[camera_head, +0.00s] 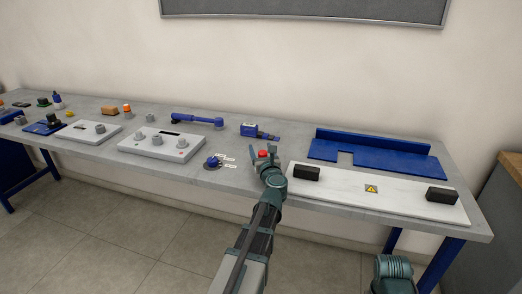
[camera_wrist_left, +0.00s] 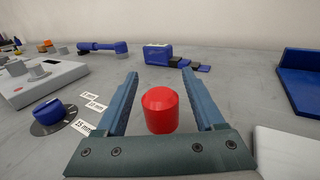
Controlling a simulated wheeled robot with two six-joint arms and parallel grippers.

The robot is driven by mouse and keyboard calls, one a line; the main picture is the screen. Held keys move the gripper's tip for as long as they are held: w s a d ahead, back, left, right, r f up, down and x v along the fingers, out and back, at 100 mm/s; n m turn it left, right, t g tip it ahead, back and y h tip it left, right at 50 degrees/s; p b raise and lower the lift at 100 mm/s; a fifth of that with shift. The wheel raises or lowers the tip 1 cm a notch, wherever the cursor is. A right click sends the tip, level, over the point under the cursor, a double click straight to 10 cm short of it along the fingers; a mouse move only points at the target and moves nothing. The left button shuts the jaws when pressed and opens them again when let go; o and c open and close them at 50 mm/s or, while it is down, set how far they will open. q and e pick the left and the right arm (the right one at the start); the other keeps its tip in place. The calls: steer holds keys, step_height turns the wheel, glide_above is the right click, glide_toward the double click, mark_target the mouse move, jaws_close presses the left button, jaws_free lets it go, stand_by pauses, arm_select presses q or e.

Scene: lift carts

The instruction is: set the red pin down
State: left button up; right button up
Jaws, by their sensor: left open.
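The red pin (camera_wrist_left: 160,112) is a short red cylinder standing upright on the grey worktop, between the two fingers of my left gripper (camera_wrist_left: 160,76). The fingers are open, with a gap on each side of the pin. In the head view the red top of the pin (camera_head: 262,153) shows at the tip of my left gripper (camera_head: 266,158), near the middle of the bench. The gripper hides the pin's lower part there. Only a part of my right arm shows at the bottom right, and its gripper is out of view.
A blue knob on a dial (camera_head: 213,162) with small white labels lies left of the pin. A white panel with black handles (camera_head: 306,173) lies to the right. A blue tray (camera_head: 385,158), a blue tool (camera_head: 250,130) and a grey box with knobs (camera_head: 150,147) stand around.

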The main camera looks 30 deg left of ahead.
arm_select(q)
steer(key=shift+r, duration=0.1)
steer(key=shift+s+d+r, duration=0.1)
steer(key=shift+s+d, duration=0.05)
steer(key=shift+s, duration=0.05)
steer(key=v, duration=1.1)
steer(key=shift+s+d, duration=0.15)
steer(key=shift+d, duration=0.15)
